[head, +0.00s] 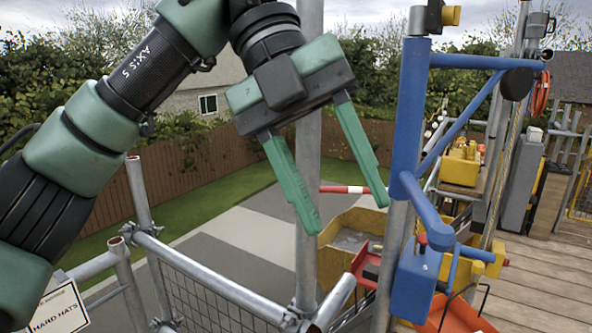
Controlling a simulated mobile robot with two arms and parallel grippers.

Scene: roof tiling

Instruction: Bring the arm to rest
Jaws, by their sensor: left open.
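My left arm (95,130) is green and black and comes in from the left, bent over at the top of the head view. My left gripper (348,212) hangs from it with its two long green fingers pointing down and spread wide apart. Nothing is between the fingers. A vertical grey scaffold pole (309,150) passes behind the gripper, between its fingers in the picture. I cannot tell how far the pole is from them. My right gripper is not in view.
A blue hoist frame (411,110) stands close to the right of the gripper. Grey guard rails (205,272) with mesh run below. A yellow skip (345,238) is beyond the pole. Wooden decking (545,275) lies at the right. A hard hats sign (58,311) is at lower left.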

